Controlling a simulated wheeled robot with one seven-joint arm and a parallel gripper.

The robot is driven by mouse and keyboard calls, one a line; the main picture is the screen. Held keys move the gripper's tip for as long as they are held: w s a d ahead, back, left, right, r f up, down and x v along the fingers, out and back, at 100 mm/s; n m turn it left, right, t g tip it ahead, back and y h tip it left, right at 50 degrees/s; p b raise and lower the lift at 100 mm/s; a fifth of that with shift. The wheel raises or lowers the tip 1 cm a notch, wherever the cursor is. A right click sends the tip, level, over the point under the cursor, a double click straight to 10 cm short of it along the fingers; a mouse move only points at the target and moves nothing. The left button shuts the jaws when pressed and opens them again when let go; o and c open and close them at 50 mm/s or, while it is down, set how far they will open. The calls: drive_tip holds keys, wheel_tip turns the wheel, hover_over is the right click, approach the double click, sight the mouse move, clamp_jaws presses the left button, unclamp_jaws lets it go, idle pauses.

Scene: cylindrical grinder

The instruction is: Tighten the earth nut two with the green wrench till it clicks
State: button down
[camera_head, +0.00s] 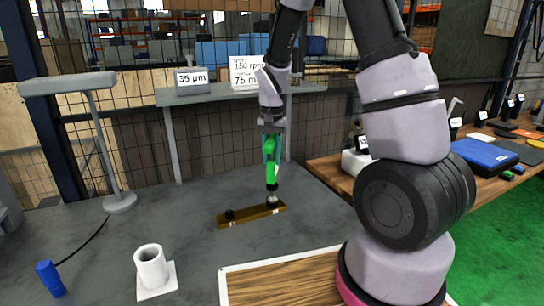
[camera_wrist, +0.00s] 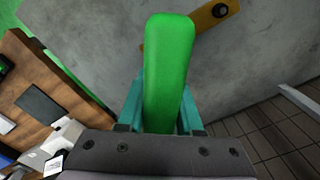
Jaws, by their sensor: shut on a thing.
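My gripper (camera_head: 271,143) points down over the grey bench. Its teal fingers, also seen in the wrist view (camera_wrist: 162,100), are shut on the green wrench (camera_head: 270,160). The wrench hangs upright, its green body large in the wrist view (camera_wrist: 168,60). Its lower end is at the dark nut at the right end of a brass bar (camera_head: 250,215); I cannot tell whether it is seated on it. A second dark nut (camera_head: 229,214) sits at the bar's left end, clear of the wrench. In the wrist view one dark nut (camera_wrist: 220,11) shows on the bar. I cannot read which nut is numbered two.
A white cup (camera_head: 151,267) on a square base and a blue cylinder (camera_head: 50,278) with a cable stand at the front left. A grey post stand (camera_head: 120,203) is behind them. A raised shelf (camera_head: 225,95) with reading displays runs behind the bar. A wooden-topped board (camera_head: 285,283) lies in front.

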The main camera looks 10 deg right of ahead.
sight(272, 137)
drive_tip(key=shift+s+f, duration=0.1)
drive_tip(key=shift+n, duration=0.3)
drive_tip(key=shift+r, duration=2.6)
